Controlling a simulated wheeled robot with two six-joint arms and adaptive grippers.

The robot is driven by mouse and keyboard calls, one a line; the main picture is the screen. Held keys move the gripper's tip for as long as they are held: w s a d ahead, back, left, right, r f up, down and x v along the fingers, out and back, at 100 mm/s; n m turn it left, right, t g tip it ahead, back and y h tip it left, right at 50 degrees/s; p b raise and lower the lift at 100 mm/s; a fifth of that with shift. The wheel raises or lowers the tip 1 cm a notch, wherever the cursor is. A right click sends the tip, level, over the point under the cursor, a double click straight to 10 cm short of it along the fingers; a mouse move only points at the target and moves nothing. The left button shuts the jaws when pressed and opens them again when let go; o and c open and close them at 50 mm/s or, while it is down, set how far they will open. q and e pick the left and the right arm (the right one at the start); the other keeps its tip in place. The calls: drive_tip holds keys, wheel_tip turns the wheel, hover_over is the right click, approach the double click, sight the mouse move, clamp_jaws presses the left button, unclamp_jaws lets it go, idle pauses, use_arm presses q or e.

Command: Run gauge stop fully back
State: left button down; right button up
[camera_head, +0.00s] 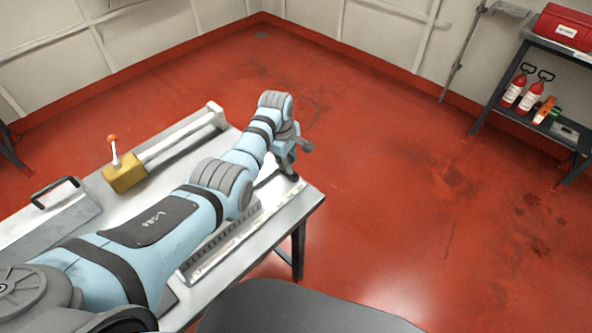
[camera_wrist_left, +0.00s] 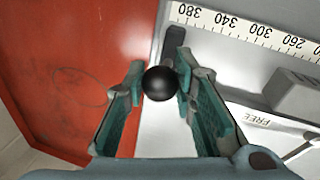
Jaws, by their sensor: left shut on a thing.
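My left gripper (camera_head: 295,160) is over the right end of the grey bench, pointing down. In the left wrist view the gripper (camera_wrist_left: 160,88) has its two green-padded fingers on either side of a round black knob (camera_wrist_left: 159,83), shut on it. A dark bar (camera_wrist_left: 174,46) shows beyond the knob. A white scale (camera_wrist_left: 255,32) marked from 380 down to 260 runs beside it. A grey block (camera_wrist_left: 297,95) and a plate lettered FREE (camera_wrist_left: 255,118) lie to the right. I cannot tell which part is the gauge stop. My right gripper is not in view.
A yellow block (camera_head: 124,174) with an orange-knobbed lever sits by a rail (camera_head: 180,146) on the bench (camera_head: 235,150). A grey plate with a dark handle (camera_head: 55,192) is at left. The red floor beyond is clear. A shelf with extinguishers (camera_head: 514,88) stands far right.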

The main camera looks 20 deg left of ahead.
use_arm(q)
drive_tip(key=c, duration=1.6)
unclamp_jaws()
drive_tip(key=shift+w, duration=0.15)
drive_tip(key=r, duration=0.4)
drive_tip(key=s+r, duration=0.1)
drive_tip(key=r, duration=0.2)
drive_tip(key=s+r, duration=0.1)
drive_tip(key=r, duration=0.3)
drive_tip(key=shift+s+a+r, duration=0.1)
drive_tip(key=shift+a+r, duration=0.15)
drive_tip(key=shift+r, duration=0.1)
